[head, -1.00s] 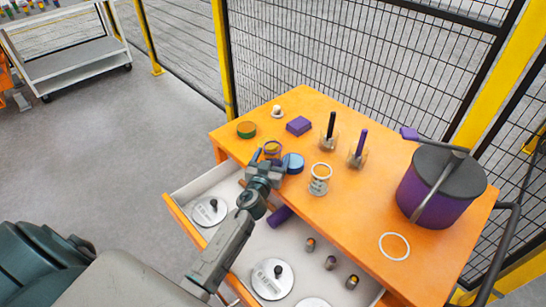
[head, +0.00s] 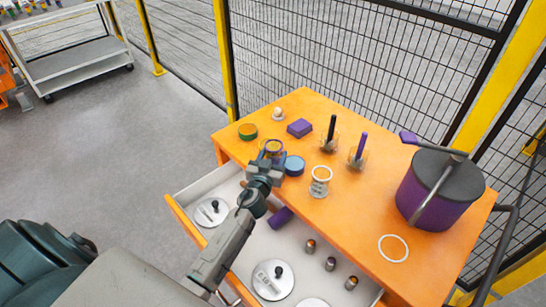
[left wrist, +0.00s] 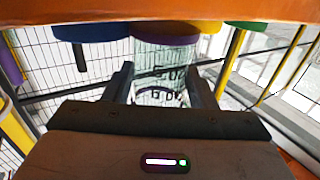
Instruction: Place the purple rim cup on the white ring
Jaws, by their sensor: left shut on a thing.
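The purple rim cup (head: 275,147) is at the table's front left edge, partly hidden by my left gripper (head: 271,158). My left gripper is shut on it. In the left wrist view the cup (left wrist: 163,72) shows a clear body with dark marks and a purple band, between the two fingers. I cannot tell whether it still touches the table. The white ring (head: 379,247) lies flat on the front right of the orange table, well apart from the cup. My right gripper is not in view.
A blue round piece (head: 294,165) is close right of the cup. A white-rimmed clear cup (head: 320,184) stands between cup and ring. A large purple pot (head: 440,195) with a handle is behind the ring. An open drawer (head: 235,281) holds discs and small cylinders.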

